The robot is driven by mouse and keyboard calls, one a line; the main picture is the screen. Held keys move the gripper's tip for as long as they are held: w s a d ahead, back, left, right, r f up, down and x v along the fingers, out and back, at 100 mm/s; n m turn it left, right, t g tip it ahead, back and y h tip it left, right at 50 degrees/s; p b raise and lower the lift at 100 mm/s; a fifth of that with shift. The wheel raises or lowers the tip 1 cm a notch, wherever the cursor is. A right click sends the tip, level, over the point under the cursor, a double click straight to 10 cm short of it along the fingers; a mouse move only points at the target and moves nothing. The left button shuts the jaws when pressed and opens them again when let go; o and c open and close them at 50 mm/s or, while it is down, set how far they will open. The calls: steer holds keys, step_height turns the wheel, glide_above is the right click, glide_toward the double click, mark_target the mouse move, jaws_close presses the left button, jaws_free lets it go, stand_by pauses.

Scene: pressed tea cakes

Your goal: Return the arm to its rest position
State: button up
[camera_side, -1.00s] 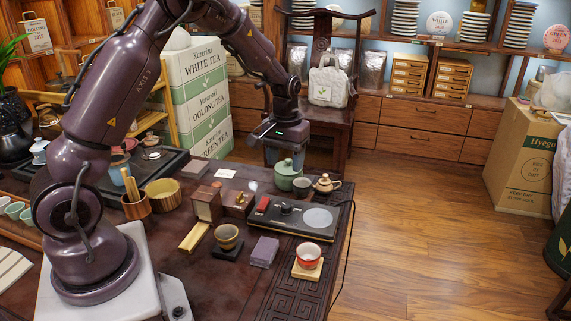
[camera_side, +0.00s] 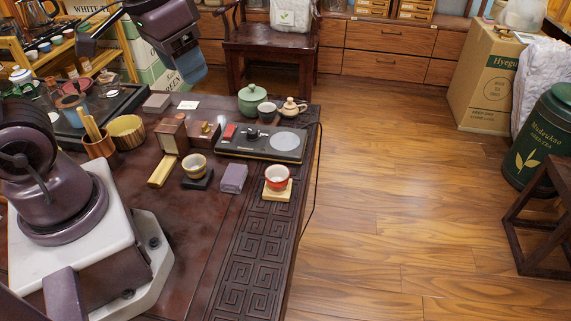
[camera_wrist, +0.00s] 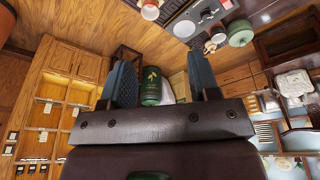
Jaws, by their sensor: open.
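My gripper (camera_side: 190,68) hangs in the upper left of the side view, beyond the table's far edge in the picture and left of the green teapot (camera_side: 253,99). It is clear of the objects on the table. In the wrist view its two blue fingers (camera_wrist: 162,82) are spread wide apart with nothing held between them. The dark wood tea table (camera_side: 188,262) fills the lower left of the side view. Much of my arm is outside the side view.
On the table are a black scale (camera_side: 262,147), a red cup (camera_side: 277,176) on a wooden coaster, a gold-toned cup (camera_side: 195,166), a purple block (camera_side: 233,178) and a small clay teapot (camera_side: 291,108). A chair (camera_side: 270,48) stands behind. The floor (camera_side: 400,200) at right is open.

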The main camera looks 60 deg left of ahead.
steer(key=shift+s+d+r+m+t, duration=0.2)
steer(key=shift+s+d+r+t, duration=0.2)
steer(key=shift+s+r, duration=0.25)
steer(key=shift+s+d+r+m+t, duration=0.2)
steer(key=shift+s+d+r+t, duration=0.15)
steer(key=shift+s+r+t, duration=0.25)
steer(key=shift+s+d+r+m+t, duration=0.2)
steer(key=shift+s+d+r+t, duration=0.2)
steer(key=shift+s+r, duration=0.25)
